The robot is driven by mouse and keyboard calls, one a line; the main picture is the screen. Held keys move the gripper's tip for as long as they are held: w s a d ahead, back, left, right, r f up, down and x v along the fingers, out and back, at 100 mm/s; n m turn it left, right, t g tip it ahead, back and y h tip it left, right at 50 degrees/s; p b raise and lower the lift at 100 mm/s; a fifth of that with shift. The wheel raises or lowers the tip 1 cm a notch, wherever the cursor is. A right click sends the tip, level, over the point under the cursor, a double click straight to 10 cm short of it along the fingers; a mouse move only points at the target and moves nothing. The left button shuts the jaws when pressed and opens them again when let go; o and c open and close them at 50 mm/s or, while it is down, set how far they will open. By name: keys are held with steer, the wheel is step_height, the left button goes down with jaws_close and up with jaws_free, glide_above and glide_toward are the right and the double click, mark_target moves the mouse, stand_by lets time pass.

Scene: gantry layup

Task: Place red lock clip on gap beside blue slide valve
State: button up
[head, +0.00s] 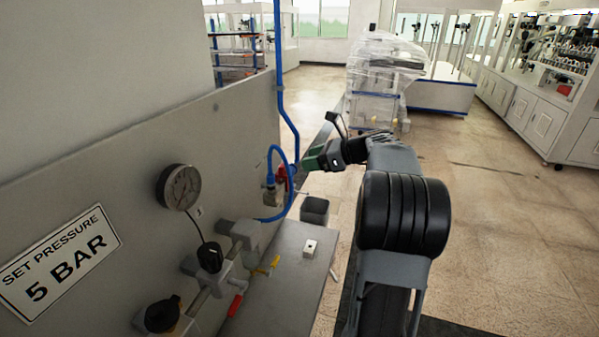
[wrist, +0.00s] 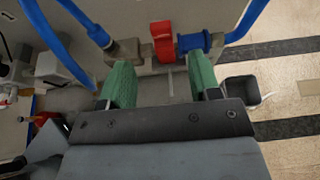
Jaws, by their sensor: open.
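The red lock clip (wrist: 162,42) stands upright on the metal pipe fitting in the wrist view, at the left side of the blue slide valve (wrist: 196,43). The clip and valve are side by side; I cannot tell whether they touch. The clip also shows small in the head view (head: 281,173). My gripper (wrist: 162,82) has its two green fingers wide apart, with nothing between them. Its fingertips are just short of the clip, which lies beyond the opening. In the head view my gripper (head: 306,163) is close to the wall fitting.
Blue hoses (wrist: 62,42) run beside the fitting. A gauge (head: 180,187) and valves line the panel. The floor at right is clear.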

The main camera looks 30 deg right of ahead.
steer(key=s+a+f+n+g+h, duration=0.1)
steer(key=s+a+n+g+h, duration=0.1)
steer(key=s+a+n, duration=0.5)
steer(key=s+a+f+n+g+h, duration=0.25)
steer(key=a+n, duration=0.25)
steer(key=a, duration=0.4)
steer(key=s+a+f+n+h, duration=0.1)
steer(key=s+f+n+h, duration=0.1)
steer(key=s+n, duration=0.4)
steer(key=s+a+f+n+h, duration=0.2)
steer(key=s+f+n, duration=0.1)
steer(key=s+n, duration=0.4)
steer(key=shift+a+n+h, duration=0.2)
steer(key=shift+n+h, duration=0.15)
steer(key=shift+n, duration=0.85)
steer(key=shift+s, duration=0.2)
